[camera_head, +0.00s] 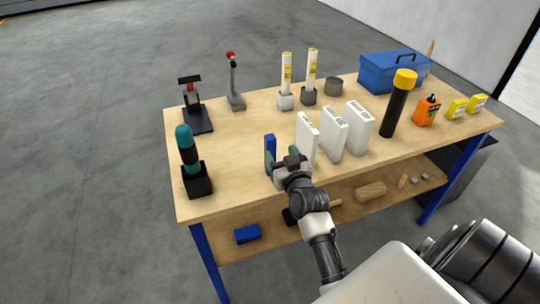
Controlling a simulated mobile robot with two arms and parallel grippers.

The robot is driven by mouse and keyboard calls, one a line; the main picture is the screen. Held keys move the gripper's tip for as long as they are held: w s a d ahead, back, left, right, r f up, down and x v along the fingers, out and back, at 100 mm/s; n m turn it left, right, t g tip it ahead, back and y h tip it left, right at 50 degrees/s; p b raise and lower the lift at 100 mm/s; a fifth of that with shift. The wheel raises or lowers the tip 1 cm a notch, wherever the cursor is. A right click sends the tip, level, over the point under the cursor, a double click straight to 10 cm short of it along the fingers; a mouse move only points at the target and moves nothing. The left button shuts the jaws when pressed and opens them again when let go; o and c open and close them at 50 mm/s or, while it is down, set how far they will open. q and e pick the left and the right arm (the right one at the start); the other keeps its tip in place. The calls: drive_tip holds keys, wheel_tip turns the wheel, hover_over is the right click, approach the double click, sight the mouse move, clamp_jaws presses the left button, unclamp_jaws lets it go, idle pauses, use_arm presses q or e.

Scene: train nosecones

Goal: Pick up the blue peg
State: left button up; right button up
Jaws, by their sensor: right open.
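A blue peg (270,147) stands upright near the front edge of the wooden table, left of the white boxes. My right gripper (282,160) is at the peg, with its fingers low beside it. The gripper is open. The lower part of the peg is partly hidden by the gripper, and I cannot tell whether a finger touches it. My left gripper is not in view.
Three white boxes (333,134) stand close to the right of my gripper. A teal-topped tool in a black holder (196,181) stands to the left. A black cylinder with a yellow cap (396,112) and a blue toolbox (390,74) stand further right. The table's left middle is clear.

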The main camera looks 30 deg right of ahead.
sight(269, 135)
drive_tip(key=x, duration=0.5)
drive_tip(key=shift+d+r+p, duration=0.1)
drive_tip(key=shift+p, duration=0.2)
drive_tip(key=shift+w+d, duration=0.1)
drive_tip(key=shift+w, duration=0.4)
drive_tip(key=p+x, duration=0.1)
drive_tip(key=x, duration=0.2)
drive_tip(key=shift+w, duration=0.15)
drive_tip(key=shift+w+d+f, duration=0.15)
drive_tip(key=shift+w+f, duration=0.15)
drive_tip(key=shift+w, duration=0.2)
drive_tip(key=shift+s+r, duration=0.1)
drive_tip(key=shift+c, duration=0.7)
clamp_jaws()
